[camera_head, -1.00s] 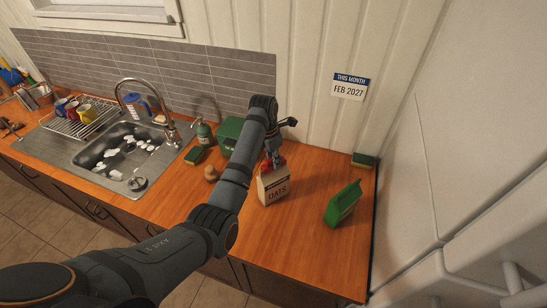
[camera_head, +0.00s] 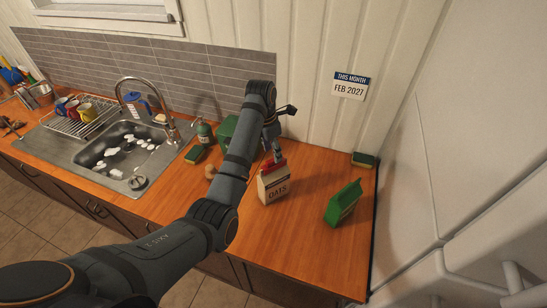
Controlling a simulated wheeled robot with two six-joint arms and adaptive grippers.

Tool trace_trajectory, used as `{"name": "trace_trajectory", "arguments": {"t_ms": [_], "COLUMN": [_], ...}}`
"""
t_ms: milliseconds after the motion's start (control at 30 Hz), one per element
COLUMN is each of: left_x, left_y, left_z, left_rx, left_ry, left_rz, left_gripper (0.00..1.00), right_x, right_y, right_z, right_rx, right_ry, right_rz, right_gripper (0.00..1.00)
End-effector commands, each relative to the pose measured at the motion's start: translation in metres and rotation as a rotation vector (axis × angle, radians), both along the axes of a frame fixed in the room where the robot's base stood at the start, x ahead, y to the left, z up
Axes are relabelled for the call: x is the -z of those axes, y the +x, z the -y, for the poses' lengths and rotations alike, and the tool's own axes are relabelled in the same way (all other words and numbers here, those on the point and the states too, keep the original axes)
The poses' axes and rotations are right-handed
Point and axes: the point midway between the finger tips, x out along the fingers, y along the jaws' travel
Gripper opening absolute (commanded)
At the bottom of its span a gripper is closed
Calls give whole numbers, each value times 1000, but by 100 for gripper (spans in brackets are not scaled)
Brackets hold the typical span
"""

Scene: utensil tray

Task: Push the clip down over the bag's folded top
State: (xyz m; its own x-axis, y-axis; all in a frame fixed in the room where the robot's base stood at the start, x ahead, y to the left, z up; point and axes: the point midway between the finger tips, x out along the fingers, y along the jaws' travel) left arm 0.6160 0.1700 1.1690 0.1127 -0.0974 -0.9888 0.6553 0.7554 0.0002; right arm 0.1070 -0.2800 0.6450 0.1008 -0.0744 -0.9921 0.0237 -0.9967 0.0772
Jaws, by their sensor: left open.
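The oats bag (camera_head: 275,187) stands upright on the wooden counter, pale with a dark printed label. A red clip (camera_head: 267,167) shows at the bag's top. At this size I cannot tell how far down over the fold it sits. My left gripper (camera_head: 277,154) is open, pointing down just above the clip and the bag's top. Whether a fingertip touches the clip is too small to tell. My right gripper is not in view.
A green package (camera_head: 343,203) stands right of the bag, and a sponge (camera_head: 363,159) lies at the back right. A green container (camera_head: 228,131) is behind my left arm. The sink (camera_head: 122,152) is at left. The front right counter is clear.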

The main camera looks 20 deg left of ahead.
Motion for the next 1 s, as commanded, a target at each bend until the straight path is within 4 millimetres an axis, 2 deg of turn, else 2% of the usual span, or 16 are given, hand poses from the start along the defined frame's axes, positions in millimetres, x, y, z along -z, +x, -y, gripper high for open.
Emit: {"name": "trace_trajectory", "arguments": {"t_ms": [100,233,1000], "left_x": [-18,-27,-27], "left_y": [-2,-3,-3], "left_z": [-2,-3,-3], "left_rx": [0,0,0], "left_ry": [0,0,0], "left_rz": [1,0,-1], "left_gripper": [48,48,48], "right_x": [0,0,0], "right_y": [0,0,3], "right_z": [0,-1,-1], "right_rx": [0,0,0], "right_ry": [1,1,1], "right_rz": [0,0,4], "right_gripper": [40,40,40]}}
